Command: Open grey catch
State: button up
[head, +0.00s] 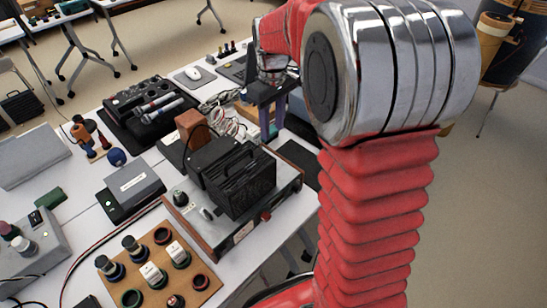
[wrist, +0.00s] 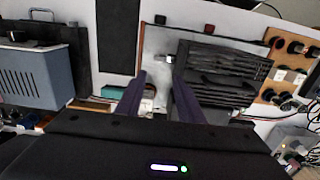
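My gripper (wrist: 160,78) is open and empty; its two dark purple fingers stand apart in the wrist view. In the head view my gripper (head: 271,138) points down behind the black ribbed box, near the device's far side. A small grey metal piece (wrist: 169,59), perhaps the catch, shows just beyond the fingertips, at the edge of the black ribbed box (wrist: 222,72). I cannot tell its exact shape or position. In the head view the ribbed box (head: 240,180) sits on a wood-sided device (head: 232,228). No contact with the fingers is visible.
A wooden board with several round sockets (head: 150,275) lies in front of the device. A black tray with tools (head: 150,112) and white cables (head: 222,122) lie behind it. A blue-grey box (wrist: 28,80) is at left in the wrist view.

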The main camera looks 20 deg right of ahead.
notch_tip(320, 180, down, 14)
jog(key=shift+r, duration=0.15)
dwell(0.5)
jog(key=c, duration=0.8)
